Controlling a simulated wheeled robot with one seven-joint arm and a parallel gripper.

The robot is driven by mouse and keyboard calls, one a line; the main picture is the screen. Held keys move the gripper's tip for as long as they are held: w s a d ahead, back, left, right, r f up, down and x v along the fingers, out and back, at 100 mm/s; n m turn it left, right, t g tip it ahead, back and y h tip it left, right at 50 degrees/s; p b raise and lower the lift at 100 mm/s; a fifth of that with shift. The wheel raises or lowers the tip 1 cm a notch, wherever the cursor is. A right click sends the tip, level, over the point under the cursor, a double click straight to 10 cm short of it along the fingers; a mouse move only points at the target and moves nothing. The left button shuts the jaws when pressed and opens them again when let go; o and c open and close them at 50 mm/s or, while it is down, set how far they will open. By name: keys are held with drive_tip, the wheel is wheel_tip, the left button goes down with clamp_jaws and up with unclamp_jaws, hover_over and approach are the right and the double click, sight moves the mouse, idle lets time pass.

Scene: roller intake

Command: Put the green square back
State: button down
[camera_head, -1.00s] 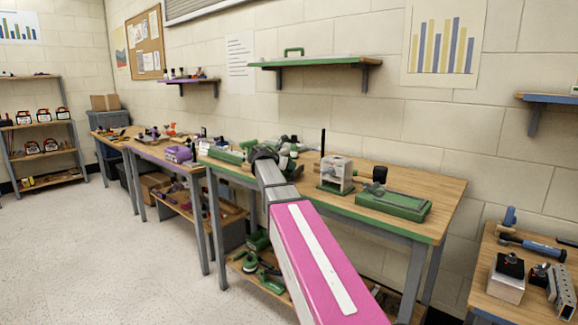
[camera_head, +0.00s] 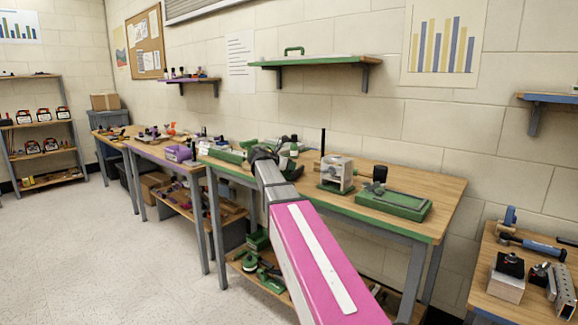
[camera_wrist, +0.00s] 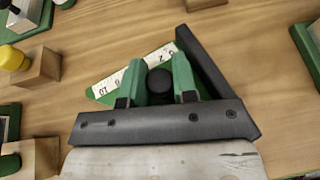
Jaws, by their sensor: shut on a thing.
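In the wrist view the green square (camera_wrist: 105,97) is a flat green triangle with a white numbered scale and a dark raised bar along its right side. It is partly hidden by my gripper (camera_wrist: 161,72). My two green fingers stand on either side of a round black knob (camera_wrist: 159,80) on the square and are shut on it. The square is just over or on the wooden bench top; I cannot tell whether it touches. In the head view my gripper (camera_head: 262,153) is over the left part of the green-edged bench (camera_head: 440,190), and the square cannot be made out there.
A green flat case (camera_head: 393,205) and a pale boxy device (camera_head: 336,174) stand on the bench to the right. In the wrist view a wooden block (camera_wrist: 38,68) with a yellow-knobbed tool lies left, and a green-edged item (camera_wrist: 308,50) right. Bare wood lies between.

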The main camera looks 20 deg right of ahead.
drive_tip(key=shift+f, duration=0.6)
drive_tip(key=c, duration=0.8)
unclamp_jaws()
